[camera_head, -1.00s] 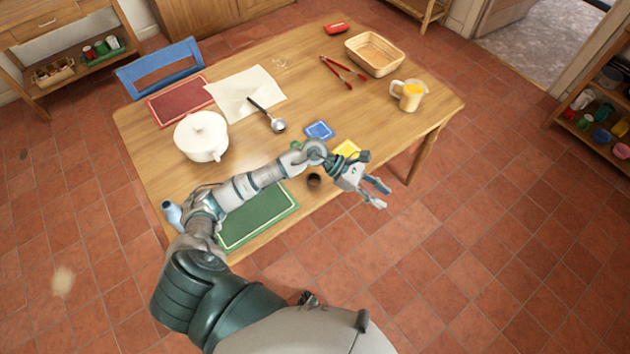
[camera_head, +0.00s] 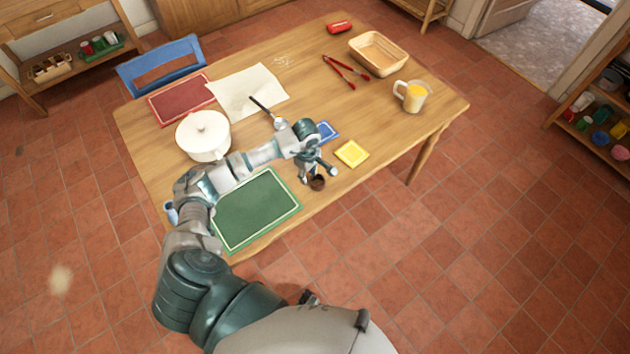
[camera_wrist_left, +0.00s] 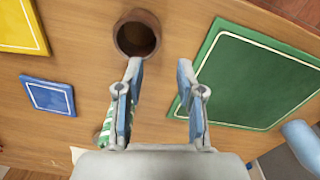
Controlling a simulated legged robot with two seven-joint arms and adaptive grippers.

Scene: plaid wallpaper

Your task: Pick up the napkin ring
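A small brown hollow round piece, which I take to be the napkin ring (camera_head: 317,184), stands near the table's front edge, right of the green placemat. In the left wrist view the ring (camera_wrist_left: 122,37) lies just beyond the fingertips, mostly left of the gap between them, its dark opening facing the camera. My left gripper (camera_head: 317,175) is over the table right at the ring, pointing down. In the left wrist view the gripper (camera_wrist_left: 159,68) is open, with nothing between its fingers. I cannot tell whether a finger touches the ring. My right gripper is not in view.
A green placemat (camera_head: 256,209) lies beside the ring, with yellow (camera_head: 351,153) and blue (camera_head: 329,131) coasters on the other side. A green-and-white striped object (camera_wrist_left: 104,128) is partly hidden by the left finger.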

